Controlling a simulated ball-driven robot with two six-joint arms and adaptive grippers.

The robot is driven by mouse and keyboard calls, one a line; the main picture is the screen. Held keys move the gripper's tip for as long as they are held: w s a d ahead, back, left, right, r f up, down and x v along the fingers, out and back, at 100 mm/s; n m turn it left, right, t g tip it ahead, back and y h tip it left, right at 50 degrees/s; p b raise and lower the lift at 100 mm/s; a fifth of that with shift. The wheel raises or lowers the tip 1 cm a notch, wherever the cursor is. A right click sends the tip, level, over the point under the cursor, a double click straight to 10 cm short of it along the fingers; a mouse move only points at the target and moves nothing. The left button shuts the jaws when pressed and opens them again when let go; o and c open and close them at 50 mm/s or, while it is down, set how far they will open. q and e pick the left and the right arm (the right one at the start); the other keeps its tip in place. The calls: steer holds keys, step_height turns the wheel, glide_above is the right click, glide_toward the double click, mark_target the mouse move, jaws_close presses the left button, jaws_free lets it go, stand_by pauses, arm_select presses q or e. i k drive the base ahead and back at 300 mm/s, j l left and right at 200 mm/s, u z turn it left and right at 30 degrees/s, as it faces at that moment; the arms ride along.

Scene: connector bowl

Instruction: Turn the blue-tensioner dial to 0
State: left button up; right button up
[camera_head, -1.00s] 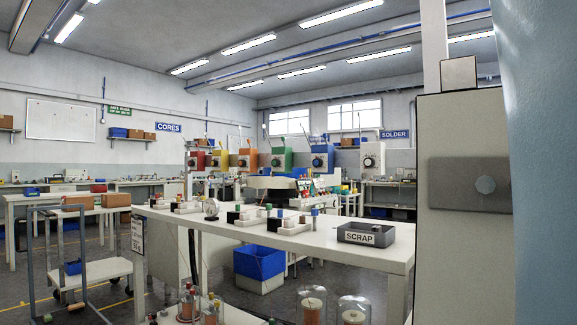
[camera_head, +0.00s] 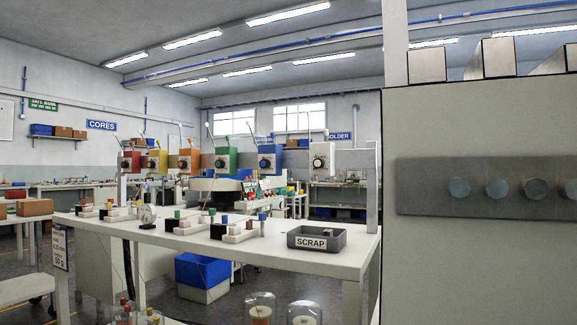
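The blue tensioner (camera_head: 271,159) is a blue box in a row of coloured boxes on a frame behind the workbench. Its round dial (camera_head: 265,164) faces me, but its setting is too small to read. A green tensioner (camera_head: 226,159) is to its left and a white one (camera_head: 322,160) to its right. Orange (camera_head: 189,160), yellow (camera_head: 157,161) and red (camera_head: 131,161) ones stand further left. Neither of my grippers is in view.
A white workbench (camera_head: 290,262) crosses the middle, with a grey SCRAP tray (camera_head: 317,239) and several small fixtures on it. A blue bin (camera_head: 204,271) is below. A large pale cabinet (camera_head: 480,120) fills the right side. Glass domes (camera_head: 261,308) stand at the bottom. Floor shows at lower left.

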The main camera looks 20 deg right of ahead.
mark_target(264, 163)
steer(key=z, duration=0.35)
steer(key=i+j, duration=0.3)
steer(key=i+j+z, duration=0.15)
steer(key=i+j, duration=0.15)
steer(key=j, duration=0.15)
steer(key=i+j, duration=0.3)
steer(key=i+j+z, duration=0.1)
steer(key=i+j, duration=0.15)
steer(key=j, duration=0.25)
